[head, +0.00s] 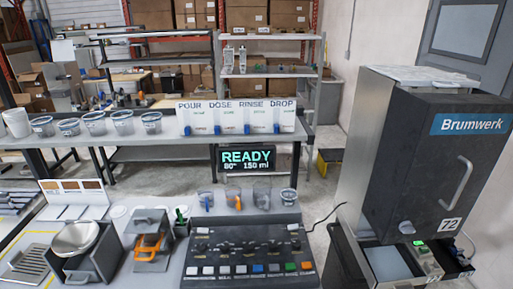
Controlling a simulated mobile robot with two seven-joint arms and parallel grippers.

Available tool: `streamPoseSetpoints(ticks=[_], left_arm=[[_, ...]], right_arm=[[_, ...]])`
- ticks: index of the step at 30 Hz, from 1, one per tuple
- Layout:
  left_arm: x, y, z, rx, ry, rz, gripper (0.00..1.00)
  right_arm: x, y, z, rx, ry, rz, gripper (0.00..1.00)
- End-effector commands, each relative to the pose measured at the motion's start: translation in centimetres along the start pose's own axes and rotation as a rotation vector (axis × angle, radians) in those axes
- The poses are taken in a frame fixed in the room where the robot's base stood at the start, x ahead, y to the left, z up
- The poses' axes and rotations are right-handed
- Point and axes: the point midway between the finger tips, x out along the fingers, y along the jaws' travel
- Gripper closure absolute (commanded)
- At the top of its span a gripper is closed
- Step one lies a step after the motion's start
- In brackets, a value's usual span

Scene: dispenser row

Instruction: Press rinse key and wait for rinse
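A dark control panel (248,250) stands on the front bench, with knobs on top and a row of coloured keys (250,268) along its front edge. The keys are white, grey, blue, green and orange; their labels are too small to read, so I cannot tell which is the rinse key. Behind the panel a display (248,160) reads "READY", "80°" and "150 ml". A white board (237,117) behind it carries the words POUR, DOSE, RINSE and DROP, with a blue part under each. Neither of my grippers is in view.
A large dark Brumwerk machine (430,150) stands at the right. Small clear vessels (235,195) stand behind the panel. Left of the panel are an orange-handled device (150,243) and a metal bowl (75,238) on a dark stand. Several cups (95,122) line the back bench.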

Motion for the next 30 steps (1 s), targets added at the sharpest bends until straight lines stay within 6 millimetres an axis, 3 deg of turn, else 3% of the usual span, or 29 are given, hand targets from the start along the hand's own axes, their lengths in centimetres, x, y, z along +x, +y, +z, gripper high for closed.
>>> streamPoseSetpoints(ticks=[2, 12, 30], left_arm=[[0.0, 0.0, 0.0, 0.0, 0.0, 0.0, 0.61], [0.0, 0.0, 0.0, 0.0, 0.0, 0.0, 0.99], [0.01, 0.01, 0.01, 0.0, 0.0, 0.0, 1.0]], right_arm=[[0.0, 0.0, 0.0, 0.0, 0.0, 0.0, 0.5], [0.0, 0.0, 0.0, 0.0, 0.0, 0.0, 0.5], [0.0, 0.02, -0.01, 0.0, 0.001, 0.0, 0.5]])
